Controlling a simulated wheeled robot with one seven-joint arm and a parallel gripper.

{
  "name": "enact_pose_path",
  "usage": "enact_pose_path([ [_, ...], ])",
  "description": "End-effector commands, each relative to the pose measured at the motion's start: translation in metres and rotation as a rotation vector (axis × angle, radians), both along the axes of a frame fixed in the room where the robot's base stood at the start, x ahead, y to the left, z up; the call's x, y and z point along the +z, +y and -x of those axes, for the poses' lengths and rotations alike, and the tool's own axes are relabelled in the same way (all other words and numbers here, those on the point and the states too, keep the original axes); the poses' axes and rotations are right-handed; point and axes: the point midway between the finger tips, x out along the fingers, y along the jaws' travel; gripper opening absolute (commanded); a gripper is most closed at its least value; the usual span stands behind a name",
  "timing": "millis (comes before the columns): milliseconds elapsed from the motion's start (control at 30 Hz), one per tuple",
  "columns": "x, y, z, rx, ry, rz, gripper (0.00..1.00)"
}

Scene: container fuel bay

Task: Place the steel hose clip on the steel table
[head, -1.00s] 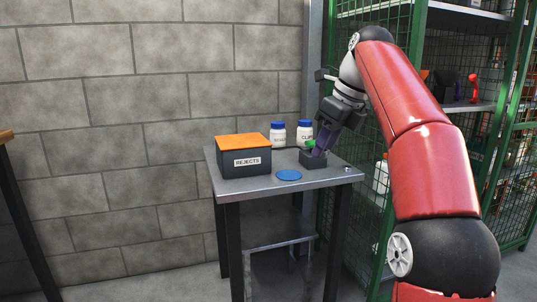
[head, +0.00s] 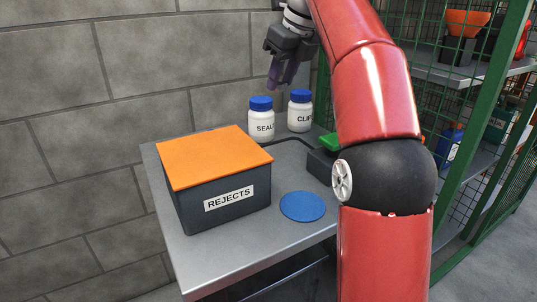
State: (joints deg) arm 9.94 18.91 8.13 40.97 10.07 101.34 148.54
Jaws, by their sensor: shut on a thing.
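The steel table (head: 220,255) stands against the block wall, partly hidden by my arm. My gripper (head: 276,84) is high above the back of the table, pointing down over the two white jars. Its purple fingers are closed together. The steel hose clip cannot be made out in the picture; whatever is between the fingertips is too small or hidden.
A dark REJECTS box (head: 225,200) with an orange lid (head: 213,157) stands at the table's left. Behind are the SEALS jar (head: 260,124) and CLIPS jar (head: 299,115). A blue disc (head: 303,207) lies in front of a dark box (head: 320,166), half hidden. A green mesh cage (head: 480,130) is right.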

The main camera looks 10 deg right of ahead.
Motion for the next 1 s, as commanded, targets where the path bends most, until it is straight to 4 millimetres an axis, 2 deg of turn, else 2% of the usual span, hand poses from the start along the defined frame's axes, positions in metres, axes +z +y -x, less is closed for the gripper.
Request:
enact_pose_path([
  [33,-0.025,0.000,0.001,0.000,0.001,0.001,0.12],
  [100,-0.045,0.000,0.002,-0.001,0.001,0.000,0.12],
  [400,-0.118,0.000,0.001,0.000,0.002,0.000,0.12],
  [500,-0.132,0.000,0.001,0.000,0.001,0.000,0.12],
  [733,-0.147,0.000,0.001,0.002,0.001,0.000,0.12],
  [900,-0.172,0.000,0.001,0.001,0.001,0.000,0.12],
  [1000,-0.178,0.000,0.001,0.002,0.000,0.001,0.12],
])
